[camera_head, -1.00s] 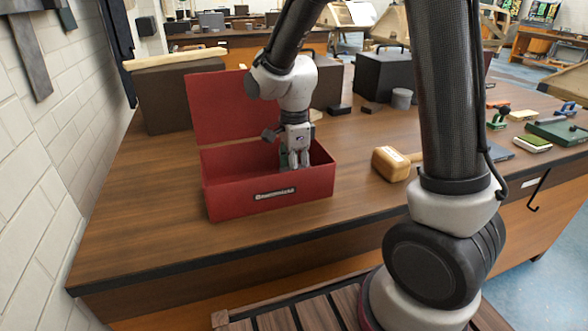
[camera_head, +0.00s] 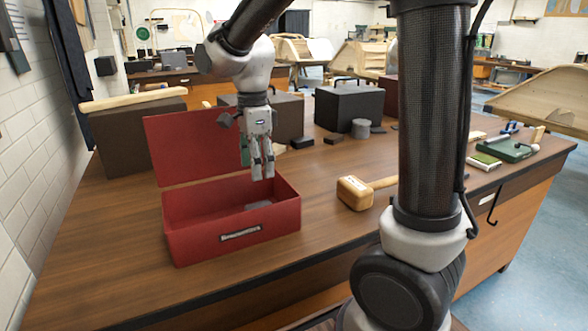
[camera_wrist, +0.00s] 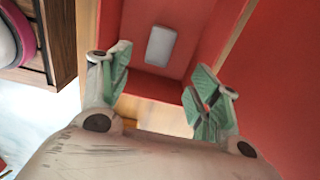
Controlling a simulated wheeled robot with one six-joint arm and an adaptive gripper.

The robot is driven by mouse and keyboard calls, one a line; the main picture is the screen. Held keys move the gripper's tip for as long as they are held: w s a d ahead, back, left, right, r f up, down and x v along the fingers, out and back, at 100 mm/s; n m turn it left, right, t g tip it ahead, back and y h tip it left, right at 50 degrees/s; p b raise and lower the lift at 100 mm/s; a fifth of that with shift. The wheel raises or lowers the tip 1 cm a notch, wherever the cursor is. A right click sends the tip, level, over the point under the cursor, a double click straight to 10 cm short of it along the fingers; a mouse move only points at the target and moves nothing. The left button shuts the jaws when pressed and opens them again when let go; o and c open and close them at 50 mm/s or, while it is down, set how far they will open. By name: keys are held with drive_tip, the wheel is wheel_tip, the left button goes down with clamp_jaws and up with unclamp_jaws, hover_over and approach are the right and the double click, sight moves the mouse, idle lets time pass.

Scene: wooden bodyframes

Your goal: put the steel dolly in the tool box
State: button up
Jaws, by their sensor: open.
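The red tool box (camera_head: 190,240) stands on the workbench with its lid raised at the back. The steel dolly (camera_head: 258,205), a small grey block, lies on the box floor, partly hidden by the front wall in the head view. In the wrist view the dolly (camera_wrist: 161,45) shows as a pale rectangle on the red floor, apart from the fingers. My gripper (camera_head: 263,177) is above the box, pointing down, with its fingers apart and nothing between them. In the wrist view my gripper (camera_wrist: 153,93) shows its green pads well spread.
A wooden mallet (camera_head: 356,192) lies right of the box. Dark cases (camera_head: 348,107), a grey cylinder (camera_head: 361,129) and small dark blocks stand behind. A green tray (camera_head: 505,148) is at the far right. The bench left of the box is clear.

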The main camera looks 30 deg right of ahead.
drive_tip(key=s+d+r+n+t, duration=0.2)
drive_tip(key=s+d+n, duration=0.5)
drive_tip(key=s+n, duration=0.2)
drive_tip(key=s+d+r+n+t, duration=0.2)
drive_tip(key=s+d+r+n, duration=0.1)
drive_tip(key=s+d+n, duration=0.5)
drive_tip(key=shift+s+r+n, duration=0.3)
drive_tip(key=shift+s+n, duration=0.2)
drive_tip(key=shift+s, duration=0.5)
